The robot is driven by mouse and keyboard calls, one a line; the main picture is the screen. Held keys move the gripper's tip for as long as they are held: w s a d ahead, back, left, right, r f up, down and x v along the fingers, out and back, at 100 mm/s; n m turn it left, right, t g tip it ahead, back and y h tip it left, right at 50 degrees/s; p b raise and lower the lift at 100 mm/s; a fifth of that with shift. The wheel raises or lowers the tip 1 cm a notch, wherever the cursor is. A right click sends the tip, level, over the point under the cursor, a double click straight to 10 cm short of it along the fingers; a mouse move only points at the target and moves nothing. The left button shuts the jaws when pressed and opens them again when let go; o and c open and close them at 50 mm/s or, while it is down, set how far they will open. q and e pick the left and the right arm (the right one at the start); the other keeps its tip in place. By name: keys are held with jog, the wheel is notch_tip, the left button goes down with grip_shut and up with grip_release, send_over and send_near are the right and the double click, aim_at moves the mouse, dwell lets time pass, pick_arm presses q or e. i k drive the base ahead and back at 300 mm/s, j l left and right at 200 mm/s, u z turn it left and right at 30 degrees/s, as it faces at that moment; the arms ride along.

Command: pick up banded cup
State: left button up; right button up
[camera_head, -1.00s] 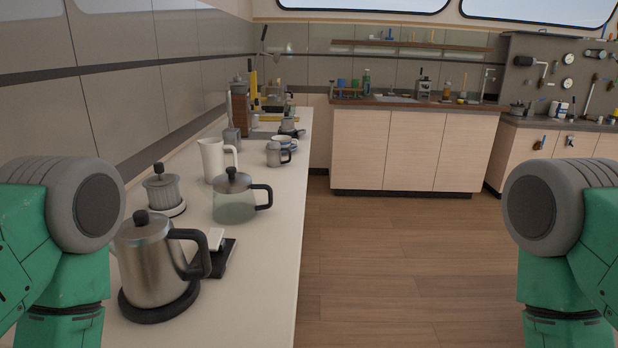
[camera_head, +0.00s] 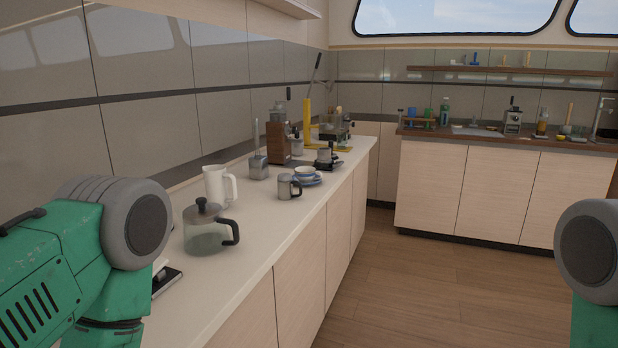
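The banded cup looks to be the white cup with blue bands (camera_head: 306,174). It stands upright on a blue-rimmed saucer (camera_head: 318,181) on the left counter, right of a grey metal mug (camera_head: 288,188). My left arm shows at the left and my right arm at the right edge, both well short of the cup. Neither gripper is in view.
The long white counter (camera_head: 238,287) also holds a glass teapot (camera_head: 206,236), a white pitcher (camera_head: 217,186), a metal canister (camera_head: 259,166), a brown grinder (camera_head: 279,141) and a black-based device (camera_head: 325,157). Wood floor (camera_head: 400,290) is free to the right.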

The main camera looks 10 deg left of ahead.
aim_at(305, 174)
jog(key=i+l+u, duration=0.3)
jog(key=i+l, duration=0.3)
jog(key=i, duration=0.15)
jog(key=i+l+u, duration=0.25)
jog(key=i+l, duration=0.4)
jog(key=l, duration=0.1)
